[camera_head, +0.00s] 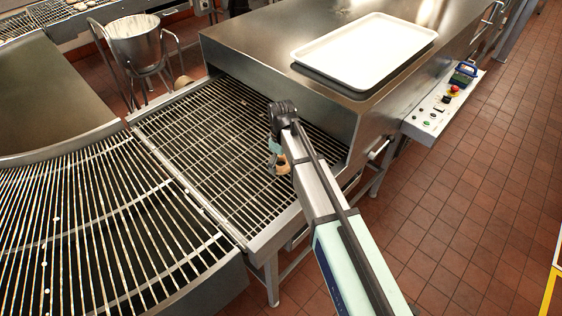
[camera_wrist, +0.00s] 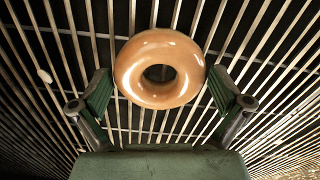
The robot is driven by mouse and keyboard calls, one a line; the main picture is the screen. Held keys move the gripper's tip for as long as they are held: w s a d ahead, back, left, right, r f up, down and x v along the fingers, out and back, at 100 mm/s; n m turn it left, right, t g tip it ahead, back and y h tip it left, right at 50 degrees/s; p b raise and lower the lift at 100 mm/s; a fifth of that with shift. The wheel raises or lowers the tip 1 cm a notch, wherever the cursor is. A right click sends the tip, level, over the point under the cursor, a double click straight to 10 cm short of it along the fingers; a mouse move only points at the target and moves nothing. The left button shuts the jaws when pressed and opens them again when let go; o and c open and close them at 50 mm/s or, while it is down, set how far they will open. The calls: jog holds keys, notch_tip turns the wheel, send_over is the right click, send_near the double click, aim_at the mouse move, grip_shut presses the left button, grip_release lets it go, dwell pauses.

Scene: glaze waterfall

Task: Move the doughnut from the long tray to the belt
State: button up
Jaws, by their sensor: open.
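The glazed doughnut (camera_wrist: 160,96) lies flat over the wire belt in the wrist view. It sits between the two green finger pads of my gripper (camera_wrist: 160,88), with a gap at each side. My gripper is open and not clamped on it. In the head view the doughnut (camera_head: 284,168) is a small tan shape, partly hidden by my arm. It is on or very near the belt (camera_head: 210,140), in front of the steel hood; exact contact is hard to tell. The long white tray (camera_head: 362,50) lies on top of the hood and looks empty.
The steel hood (camera_head: 255,62) rises behind and to the right of my gripper. A control panel (camera_head: 443,104) juts out at the right. A metal bucket (camera_head: 136,42) stands at the back left. The curved belt section (camera_head: 95,215) at the left is clear.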

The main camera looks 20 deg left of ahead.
notch_tip(320, 180, up, 12)
jog(key=b, duration=0.3)
jog(key=shift+r, duration=0.15)
jog(key=shift+c, duration=0.4)
dwell(2.0)
